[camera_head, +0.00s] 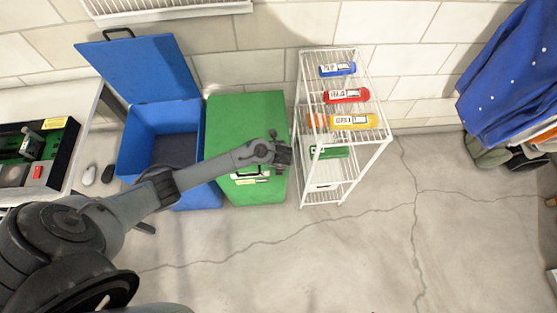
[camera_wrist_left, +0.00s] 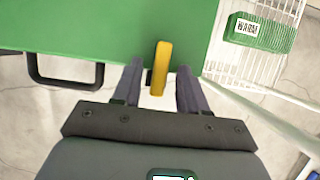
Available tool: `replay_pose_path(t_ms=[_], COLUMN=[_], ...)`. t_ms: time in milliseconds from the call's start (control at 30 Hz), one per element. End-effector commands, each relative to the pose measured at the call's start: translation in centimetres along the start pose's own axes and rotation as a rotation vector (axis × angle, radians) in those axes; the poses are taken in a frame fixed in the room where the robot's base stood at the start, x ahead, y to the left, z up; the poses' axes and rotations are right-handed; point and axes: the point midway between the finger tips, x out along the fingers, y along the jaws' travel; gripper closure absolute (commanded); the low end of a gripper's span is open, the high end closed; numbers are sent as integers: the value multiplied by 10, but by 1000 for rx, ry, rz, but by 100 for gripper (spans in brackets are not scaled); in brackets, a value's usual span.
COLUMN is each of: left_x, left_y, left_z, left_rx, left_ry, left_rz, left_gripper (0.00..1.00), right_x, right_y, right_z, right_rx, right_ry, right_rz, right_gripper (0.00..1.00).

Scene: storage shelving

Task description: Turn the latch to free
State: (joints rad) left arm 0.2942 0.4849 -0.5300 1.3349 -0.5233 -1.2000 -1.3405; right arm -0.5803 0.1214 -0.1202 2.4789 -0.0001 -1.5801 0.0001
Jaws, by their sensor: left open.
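A green lidded box (camera_head: 240,115) stands shut on the floor beside the white rack; its green surface also fills the upper left of the left wrist view (camera_wrist_left: 90,30). A yellow latch (camera_wrist_left: 161,66) sits at the edge of the box. In the head view I cannot make out the latch behind my gripper. My left gripper (camera_head: 284,156) is at the box's right front. In the left wrist view my left gripper (camera_wrist_left: 158,80) is open, with one finger on each side of the latch. I cannot tell whether the fingers touch it. My right gripper is not in view.
A white wire rack (camera_head: 300,110) with several colored bottles stands close on the right. A blue box (camera_head: 135,150) with its lid raised is on the left. A black handle (camera_wrist_left: 65,82) juts from the green box. The floor (camera_head: 340,250) in front is clear.

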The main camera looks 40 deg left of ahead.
Motion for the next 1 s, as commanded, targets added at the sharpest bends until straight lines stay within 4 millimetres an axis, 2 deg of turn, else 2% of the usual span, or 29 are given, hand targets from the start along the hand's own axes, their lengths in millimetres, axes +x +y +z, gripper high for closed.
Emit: replay_pose_path(t_ms=[233,500,1000], left_x=[0,0,-2], left_y=[0,0,1], left_z=[0,0,0], left_rx=[0,1,-75], left_ry=[0,0,1], left_rz=[0,0,33], left_gripper=[59,100,100], right_x=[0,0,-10], right_y=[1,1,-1], right_z=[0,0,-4], right_rx=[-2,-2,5], right_ry=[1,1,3], right_rz=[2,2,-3], right_gripper=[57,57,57])
